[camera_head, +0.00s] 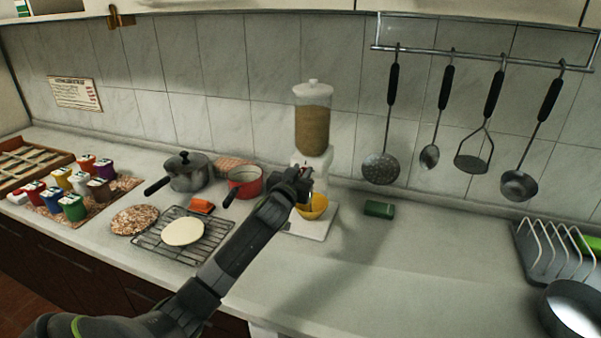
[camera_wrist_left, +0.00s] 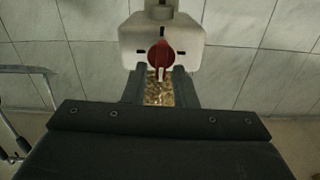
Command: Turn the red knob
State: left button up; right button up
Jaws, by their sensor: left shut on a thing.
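The red knob (camera_wrist_left: 159,54) sits on the front of the white dispenser body (camera_wrist_left: 190,50) in the left wrist view. My left gripper (camera_wrist_left: 159,76) has one finger on each side of the knob's lower part and is shut on it. In the head view my left gripper (camera_head: 303,182) reaches the front of the dispenser, and the arm and gripper mostly hide the knob. The dispenser's clear hopper (camera_head: 313,130) holds brown grain. A yellow bowl (camera_head: 316,208) stands below it. Brown grain (camera_wrist_left: 158,94) shows between my fingers. My right gripper is not in view.
A red pot (camera_head: 244,184) and a dark lidded pot (camera_head: 187,175) stand left of the dispenser. A wire rack (camera_head: 160,245) with a pale disc lies nearer. A green block (camera_head: 379,209) lies to the right. Utensils hang on the wall; the front right counter is mostly clear.

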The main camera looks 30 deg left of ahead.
pick_arm(q)
jog(key=shift+m, duration=0.3)
jog(key=shift+d+m+p, duration=0.15)
jog(key=shift+m+p, duration=0.45)
jog(key=shift+m, duration=0.4)
jog(key=m+p, duration=0.1)
jog(key=m, duration=0.2)
jog(key=m+p, duration=0.1)
jog(key=m, duration=0.2)
jog(key=d+f+m+p, duration=0.1)
jog(key=m, duration=0.2)
jog(key=shift+w+p, duration=0.1)
jog(key=shift+p, duration=0.3)
jog(key=m, duration=0.1)
jog(key=m+p, duration=0.1)
jog(key=m, duration=0.3)
jog(key=shift+d+f+p, duration=0.1)
jog(key=shift+f+p, duration=0.25)
jog(key=shift+p, duration=0.05)
jog(key=shift+m, duration=0.4)
jog(key=o, duration=0.7)
jog(key=shift+c, duration=0.2)
